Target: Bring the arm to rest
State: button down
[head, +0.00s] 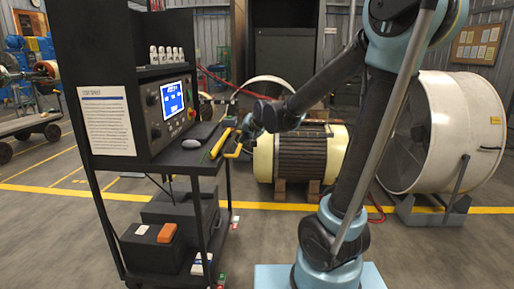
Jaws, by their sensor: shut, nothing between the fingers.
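My arm rises from its light blue base, bends at the top right and reaches down and left. My gripper (245,128) is at its end, shut and empty, small and dark in the picture. It is by the right end of the black cart (205,158), near a yellow bar (220,143) at the cart's edge. I cannot tell whether the gripper touches the bar or is only in front of or behind it.
The cart carries a console with a lit blue screen (172,98). A cream motor with a dark ribbed middle (300,158) stands behind my arm. A large white fan drum (452,130) stands at right. Open floor (50,235) lies at left.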

jog(key=s+d+f+g+h, duration=0.1)
jog(key=s+d+f, duration=0.3)
jog(key=s+d, duration=0.4)
jog(key=s+d+f+n+g+h, duration=0.1)
jog(key=s+d+f, duration=0.4)
jog(key=s, duration=0.9)
jog(key=s+d+f+g+h, duration=0.3)
jog(key=s+d+f+g, duration=0.1)
jog(key=s+d, duration=0.7)
jog(key=shift+d+f+n+g, duration=0.35)
jog(key=shift+f+n+g, duration=0.05)
jog(key=shift+f, duration=0.25)
jog(key=shift+a, duration=0.1)
